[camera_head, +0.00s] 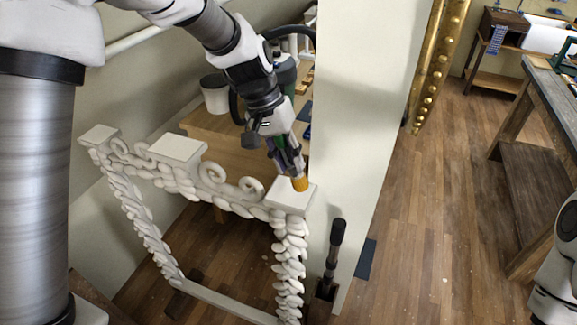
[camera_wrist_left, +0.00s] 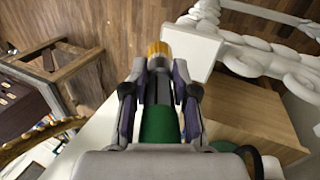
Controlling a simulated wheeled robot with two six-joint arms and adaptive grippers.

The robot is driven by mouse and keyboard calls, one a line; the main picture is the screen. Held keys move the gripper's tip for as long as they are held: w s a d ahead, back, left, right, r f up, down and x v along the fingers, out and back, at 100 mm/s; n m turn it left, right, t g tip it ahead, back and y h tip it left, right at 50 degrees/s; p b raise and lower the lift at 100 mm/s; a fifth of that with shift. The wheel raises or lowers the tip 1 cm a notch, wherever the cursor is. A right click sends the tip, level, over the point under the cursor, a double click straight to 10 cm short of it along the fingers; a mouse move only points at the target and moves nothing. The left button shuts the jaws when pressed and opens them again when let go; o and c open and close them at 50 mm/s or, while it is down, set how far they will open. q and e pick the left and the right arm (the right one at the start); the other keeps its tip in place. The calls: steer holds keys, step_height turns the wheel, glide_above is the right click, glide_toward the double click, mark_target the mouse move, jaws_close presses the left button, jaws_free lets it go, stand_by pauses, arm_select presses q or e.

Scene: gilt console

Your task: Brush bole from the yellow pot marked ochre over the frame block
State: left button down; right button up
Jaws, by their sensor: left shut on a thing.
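My left gripper (camera_head: 287,155) is shut on a brush with a green handle (camera_wrist_left: 160,124). The brush's orange-yellow tip (camera_head: 300,184) points down at the pale corner block (camera_head: 291,198) of the white carved frame (camera_head: 290,255). The tip is at the block's top face, touching or just above it; I cannot tell which. In the left wrist view the tip (camera_wrist_left: 157,50) overlaps the edge of the white block (camera_wrist_left: 193,48). No colour shows clearly on the block. I see no yellow pot marked ochre. My right gripper is out of view.
A wooden table (camera_head: 228,140) behind the frame carries a whitish pot (camera_head: 214,93). A pale wall panel (camera_head: 360,110) stands right of the block. A dark-handled tool (camera_head: 335,245) stands upright by it. Wooden floor (camera_head: 425,220) is open to the right, before a workbench (camera_head: 545,125).

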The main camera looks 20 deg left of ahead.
mark_target(288, 147)
arm_select(q)
steer(key=shift+s+d+r, duration=0.1)
steer(key=shift+r, duration=0.55)
steer(key=shift+s+d+r, duration=0.1)
steer(key=shift+r, duration=0.5)
steer(key=shift+w+a+r, duration=0.1)
steer(key=shift+a+r, duration=0.05)
steer(key=shift+r, duration=0.05)
steer(key=shift+r, duration=0.1)
steer(key=shift+w+a, duration=0.2)
stand_by(0.4)
